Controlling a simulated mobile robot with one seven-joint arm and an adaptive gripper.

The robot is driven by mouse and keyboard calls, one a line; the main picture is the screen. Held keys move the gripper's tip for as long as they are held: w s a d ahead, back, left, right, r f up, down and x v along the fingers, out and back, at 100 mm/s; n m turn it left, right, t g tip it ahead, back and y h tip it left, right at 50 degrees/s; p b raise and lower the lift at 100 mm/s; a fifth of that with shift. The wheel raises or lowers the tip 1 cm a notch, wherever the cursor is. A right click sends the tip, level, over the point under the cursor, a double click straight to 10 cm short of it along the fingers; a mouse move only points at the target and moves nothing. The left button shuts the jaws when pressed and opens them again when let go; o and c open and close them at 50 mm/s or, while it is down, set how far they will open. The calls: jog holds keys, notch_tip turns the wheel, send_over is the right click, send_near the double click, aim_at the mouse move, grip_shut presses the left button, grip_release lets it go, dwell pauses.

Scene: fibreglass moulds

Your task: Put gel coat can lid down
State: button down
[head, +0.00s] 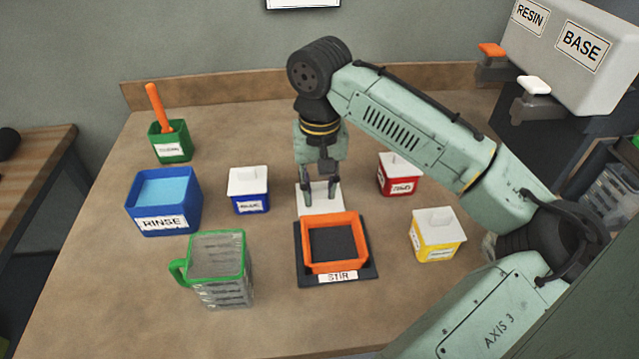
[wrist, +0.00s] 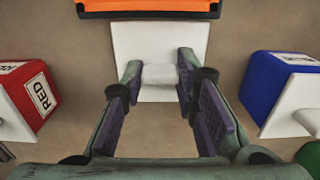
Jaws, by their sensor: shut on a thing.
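A white square lid (head: 312,205) is just behind the orange open container, flat and level. It also shows in the wrist view (wrist: 160,38), with a small white block handle on top. My gripper (head: 321,197) points down over it and is shut on that handle, one finger on each side; the fingers also show in the wrist view (wrist: 160,85). The lid lies at or very near the table top; I cannot tell if it touches. The orange container (head: 334,266) stands open on a dark pad labelled STIR (head: 368,272). No can is labelled gel coat legibly.
Lidded blue (head: 250,203) and red (head: 399,187) cans flank the lid. A lidded yellow can (head: 436,250), green-rimmed clear jug (head: 220,278), blue RINSE tub (head: 165,222) and green holder (head: 170,152) stand around. The table's (head: 230,130) back is clear.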

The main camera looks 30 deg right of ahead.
jog(key=shift+f, duration=0.15)
jog(key=c, duration=1.3)
grip_release()
